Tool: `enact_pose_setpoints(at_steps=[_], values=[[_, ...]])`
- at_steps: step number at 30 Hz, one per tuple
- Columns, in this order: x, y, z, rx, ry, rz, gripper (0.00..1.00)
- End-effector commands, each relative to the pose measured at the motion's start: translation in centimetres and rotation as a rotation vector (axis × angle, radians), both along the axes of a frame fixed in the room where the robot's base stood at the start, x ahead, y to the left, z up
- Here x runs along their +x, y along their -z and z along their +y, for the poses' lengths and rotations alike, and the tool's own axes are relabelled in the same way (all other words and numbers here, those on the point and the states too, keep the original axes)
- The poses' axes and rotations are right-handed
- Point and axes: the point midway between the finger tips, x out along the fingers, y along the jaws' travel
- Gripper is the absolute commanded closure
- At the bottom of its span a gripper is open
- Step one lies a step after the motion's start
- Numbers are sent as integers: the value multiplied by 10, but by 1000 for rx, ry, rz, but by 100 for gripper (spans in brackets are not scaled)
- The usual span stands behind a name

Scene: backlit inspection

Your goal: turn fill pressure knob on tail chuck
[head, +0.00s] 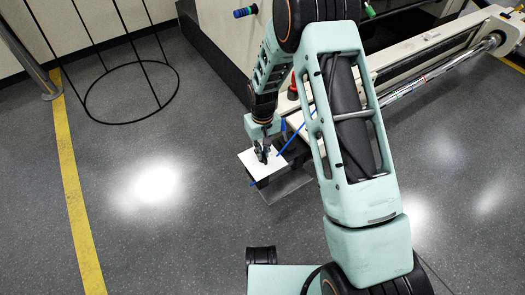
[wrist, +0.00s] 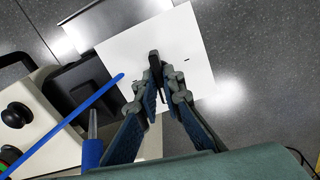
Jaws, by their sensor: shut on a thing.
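My gripper (head: 264,155) points down over a white plate (head: 279,158) on the tail chuck. In the wrist view its fingertips (wrist: 157,62) meet above the same white plate (wrist: 190,48). They are shut on a small dark thing, which I take to be the fill pressure knob; the fingers hide nearly all of it. A short dark mark shows on the plate right of the fingertips. How far the knob is turned cannot be seen.
A blue tube (wrist: 75,115) runs past the plate on the left. A long shiny roller (head: 430,80) lies at upper right. Open grey floor (head: 160,225) spreads left, with a yellow line (head: 75,190).

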Motion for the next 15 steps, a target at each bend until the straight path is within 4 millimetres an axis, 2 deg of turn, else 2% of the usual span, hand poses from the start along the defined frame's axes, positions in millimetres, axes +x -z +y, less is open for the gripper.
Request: enact_pose_setpoints(at_steps=[6,15], values=[[0,0,0,0,-96,0,100],[0,0,0,1,-146,0,100]])
